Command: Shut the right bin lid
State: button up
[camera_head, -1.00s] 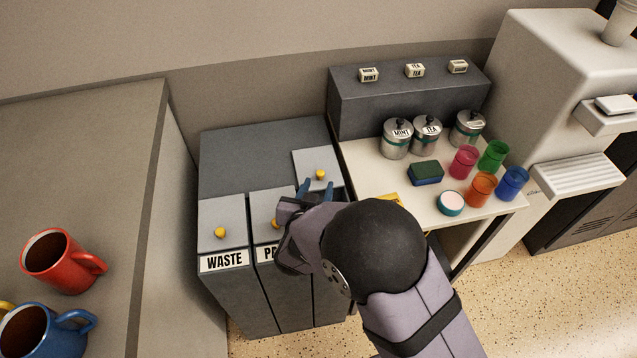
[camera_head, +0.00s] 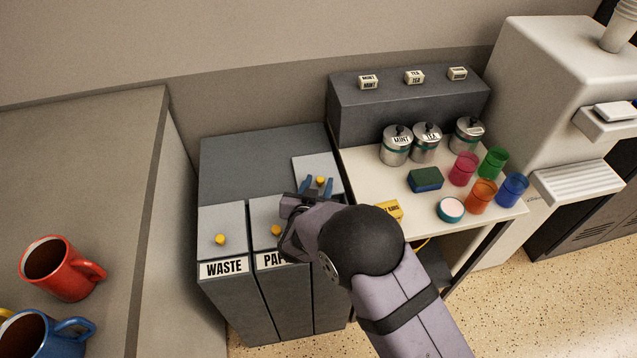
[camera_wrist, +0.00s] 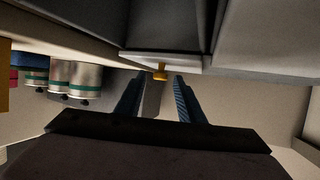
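The right bin lid (camera_head: 313,165) is a light grey panel with a yellow knob (camera_head: 320,181). It sits farther back than the other two lids; its front part is hidden behind my gripper. My gripper (camera_head: 317,186) is over this lid, with its blue fingers apart on either side of the knob in the head view. In the wrist view the knob (camera_wrist: 160,72) shows between and beyond the open fingertips (camera_wrist: 157,82). I cannot tell whether either finger touches it.
The WASTE lid (camera_head: 221,220) and the partly hidden middle lid (camera_head: 264,210) are to the left. A counter (camera_head: 365,165) with canisters, a sponge and coloured cups adjoins on the right. Mugs stand on the left cabinet (camera_head: 120,150).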

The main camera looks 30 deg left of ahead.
jog(key=shift+w+a, duration=0.1)
jog(key=shift+w, duration=0.05)
grip_shut()
jog(key=s+d+p, duration=0.2)
jog(key=s+d, duration=0.7)
jog(key=shift+s+d+f, duration=0.15)
jog(key=shift+d+f, duration=0.05)
jog(key=shift+c, duration=0.4)
grip_release()
jog(key=shift+o, duration=0.4)
jog(key=shift+s+d+r, duration=0.1)
jog(key=shift+s+r, duration=0.05)
